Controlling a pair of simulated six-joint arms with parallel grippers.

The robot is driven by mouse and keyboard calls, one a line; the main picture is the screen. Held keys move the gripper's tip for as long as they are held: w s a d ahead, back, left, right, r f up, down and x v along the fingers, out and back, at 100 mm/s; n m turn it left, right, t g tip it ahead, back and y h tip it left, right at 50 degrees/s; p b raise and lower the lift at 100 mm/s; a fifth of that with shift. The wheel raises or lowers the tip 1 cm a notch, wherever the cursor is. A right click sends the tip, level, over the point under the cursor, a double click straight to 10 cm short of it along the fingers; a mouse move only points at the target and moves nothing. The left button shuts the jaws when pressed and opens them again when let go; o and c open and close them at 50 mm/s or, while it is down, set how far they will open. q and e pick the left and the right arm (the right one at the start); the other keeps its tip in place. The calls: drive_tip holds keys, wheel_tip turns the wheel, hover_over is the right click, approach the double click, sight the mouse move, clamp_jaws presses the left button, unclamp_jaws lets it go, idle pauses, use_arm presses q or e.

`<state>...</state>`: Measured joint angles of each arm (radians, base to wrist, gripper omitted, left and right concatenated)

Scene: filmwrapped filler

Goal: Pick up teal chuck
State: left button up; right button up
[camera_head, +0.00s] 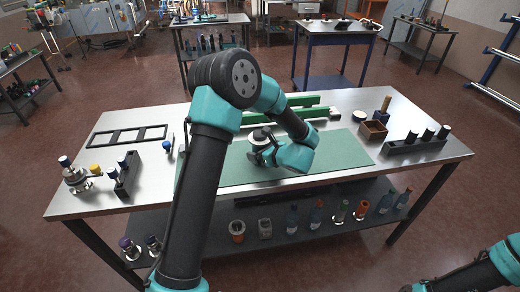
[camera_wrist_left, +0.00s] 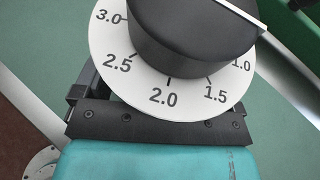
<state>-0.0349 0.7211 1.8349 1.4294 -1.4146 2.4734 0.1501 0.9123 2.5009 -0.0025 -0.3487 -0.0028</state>
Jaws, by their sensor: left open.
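My left gripper (camera_head: 258,155) is low over the green mat (camera_head: 345,150), open, beside a round dark knob on a pale disk (camera_head: 262,134). In the left wrist view the knob (camera_wrist_left: 190,30) sits on a white numbered dial (camera_wrist_left: 140,82), close in front of the gripper's black bracket. The fingertips are hidden there, and I cannot tell whether they touch it. I cannot make out a teal chuck for certain; the large teal surface at the bottom of the wrist view looks like my own. My right gripper is out of view.
Green bars (camera_head: 305,101) lie behind the mat. A black frame (camera_head: 128,136) and capped parts (camera_head: 75,176) stand at left. A brown box (camera_head: 374,130) and a black rack (camera_head: 415,145) stand at right. Bottles (camera_head: 316,214) line the lower shelf.

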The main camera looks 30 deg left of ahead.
sight(261, 143)
use_arm(q)
drive_tip(key=shift+c, duration=0.2)
drive_tip(key=c, duration=1.2)
drive_tip(key=shift+r, duration=0.15)
drive_tip(key=shift+c, duration=0.2)
drive_tip(key=shift+r, duration=0.75)
wheel_tip(261, 143, up, 2)
drive_tip(key=shift+r, duration=0.1)
drive_tip(key=s+d+r, duration=0.1)
drive_tip(key=s+d, duration=0.7)
drive_tip(key=s, duration=0.5)
drive_tip(key=shift+s+d, duration=0.25)
drive_tip(key=shift+s, duration=0.1)
drive_tip(key=shift+w, duration=0.15)
drive_tip(key=w+a+f, duration=0.1)
drive_tip(key=w+a, duration=0.1)
drive_tip(key=w, duration=0.2)
drive_tip(key=w+a+f, duration=0.1)
drive_tip(key=w+a, duration=0.2)
drive_tip(key=w, duration=0.2)
drive_tip(key=w+a+f, duration=0.1)
drive_tip(key=w+a, duration=0.2)
drive_tip(key=w, duration=0.1)
drive_tip(key=shift+w+a, duration=0.25)
